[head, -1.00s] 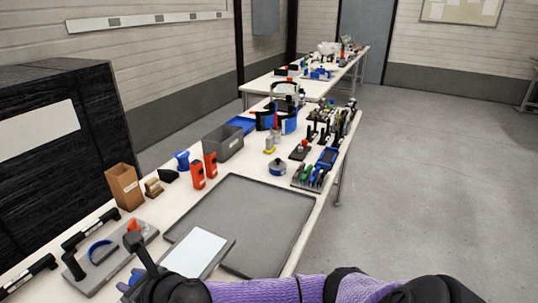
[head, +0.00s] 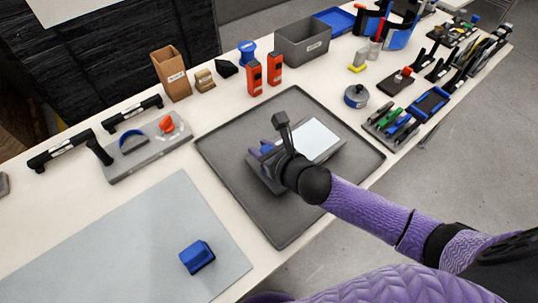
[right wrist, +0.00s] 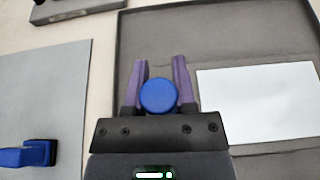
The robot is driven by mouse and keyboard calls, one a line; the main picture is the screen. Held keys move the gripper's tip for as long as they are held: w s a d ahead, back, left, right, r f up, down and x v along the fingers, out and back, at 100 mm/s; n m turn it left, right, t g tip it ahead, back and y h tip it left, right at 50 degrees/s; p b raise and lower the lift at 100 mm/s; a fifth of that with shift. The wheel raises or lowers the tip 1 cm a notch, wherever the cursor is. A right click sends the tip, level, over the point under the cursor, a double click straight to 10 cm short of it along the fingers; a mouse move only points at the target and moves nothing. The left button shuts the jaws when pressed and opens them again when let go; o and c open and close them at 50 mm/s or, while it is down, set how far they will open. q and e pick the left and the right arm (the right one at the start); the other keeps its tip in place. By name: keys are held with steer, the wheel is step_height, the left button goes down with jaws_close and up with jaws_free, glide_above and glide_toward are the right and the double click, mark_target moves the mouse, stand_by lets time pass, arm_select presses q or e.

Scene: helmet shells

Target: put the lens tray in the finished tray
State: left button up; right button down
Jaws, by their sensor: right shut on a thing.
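The lens tray (head: 318,139) is a grey plate with a white panel and a blue knob. It is over the middle of the large dark grey finished tray (head: 225,163), inside its rim; I cannot tell whether it touches the floor. In the right wrist view, the white panel (right wrist: 262,102) is right of the fingers. My right gripper (head: 262,150) is shut on the blue knob (right wrist: 158,96), with one purple finger on each side. My wrist hides part of the lens tray in the head view. My left gripper is not in view.
A grey mat (head: 120,245) with a blue block (head: 197,257) lies at the left front.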

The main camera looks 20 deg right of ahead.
step_height(320, 180, down, 3)
steer(key=shift+f+b, duration=0.15)
steer(key=shift+b, duration=0.55)
steer(key=shift+r, duration=0.2)
steer(key=shift+f, duration=0.1)
steer(key=shift+c, duration=2.1)
jaws_free()
steer(key=p+v, duration=0.3)
steer(key=v, duration=0.9)
